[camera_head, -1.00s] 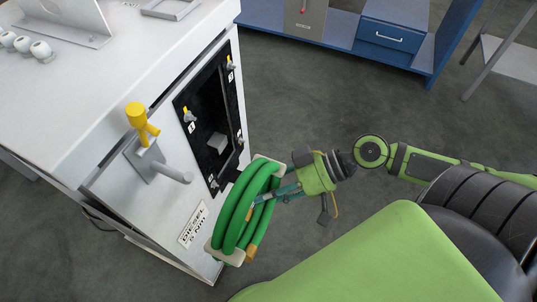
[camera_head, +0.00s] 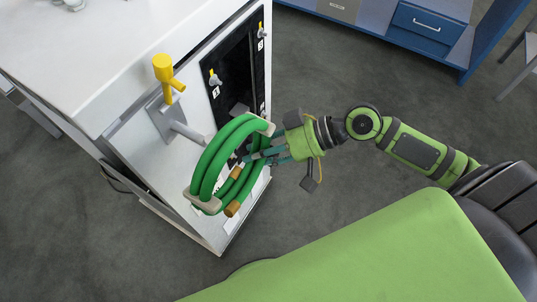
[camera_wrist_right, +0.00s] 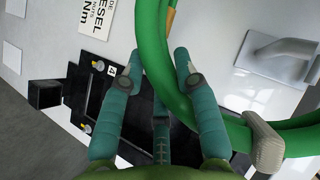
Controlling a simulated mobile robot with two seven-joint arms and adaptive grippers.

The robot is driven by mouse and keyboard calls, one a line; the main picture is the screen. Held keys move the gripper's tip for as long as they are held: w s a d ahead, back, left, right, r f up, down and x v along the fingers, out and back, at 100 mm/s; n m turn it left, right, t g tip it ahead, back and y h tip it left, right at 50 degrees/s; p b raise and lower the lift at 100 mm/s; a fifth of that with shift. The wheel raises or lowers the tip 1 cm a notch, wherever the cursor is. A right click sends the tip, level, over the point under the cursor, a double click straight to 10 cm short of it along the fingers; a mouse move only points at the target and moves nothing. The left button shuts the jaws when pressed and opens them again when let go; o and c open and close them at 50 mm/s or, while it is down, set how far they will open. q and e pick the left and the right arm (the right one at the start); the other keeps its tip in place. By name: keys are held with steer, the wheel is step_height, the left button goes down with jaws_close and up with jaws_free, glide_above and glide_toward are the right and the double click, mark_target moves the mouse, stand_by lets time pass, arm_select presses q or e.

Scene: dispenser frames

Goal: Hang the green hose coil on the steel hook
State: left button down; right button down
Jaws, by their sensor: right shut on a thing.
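The green hose coil (camera_head: 205,170) has pale straps and brass-coloured ends. My right gripper (camera_head: 252,160) is shut on its right side and holds it upright in front of the white cabinet. The grey steel hook (camera_head: 173,124) sticks out from the cabinet face on a square plate. In the head view the hook's free end meets the coil's upper left edge; I cannot tell whether they touch. In the right wrist view the coil (camera_wrist_right: 152,45) passes between the fingers (camera_wrist_right: 160,65), and the hook (camera_wrist_right: 285,58) shows at upper right, apart from the hose. My left gripper is out of view.
A yellow valve-like fitting (camera_head: 164,70) stands just above the hook. A black recessed panel (camera_head: 236,75) with numbered fasteners is right of it. The white cabinet top (camera_head: 75,60) is at left. A blue bench (camera_head: 430,35) stands far back, with open floor between.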

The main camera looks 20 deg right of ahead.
steer(key=w+a+f+b, duration=0.2)
steer(key=w+a, duration=0.3)
steer(key=w, duration=0.2)
steer(key=shift+w+a+f+b, duration=0.2)
steer(key=shift+a+f+b, duration=0.05)
steer(key=shift+b, duration=0.15)
stand_by(0.6)
stand_by(0.5)
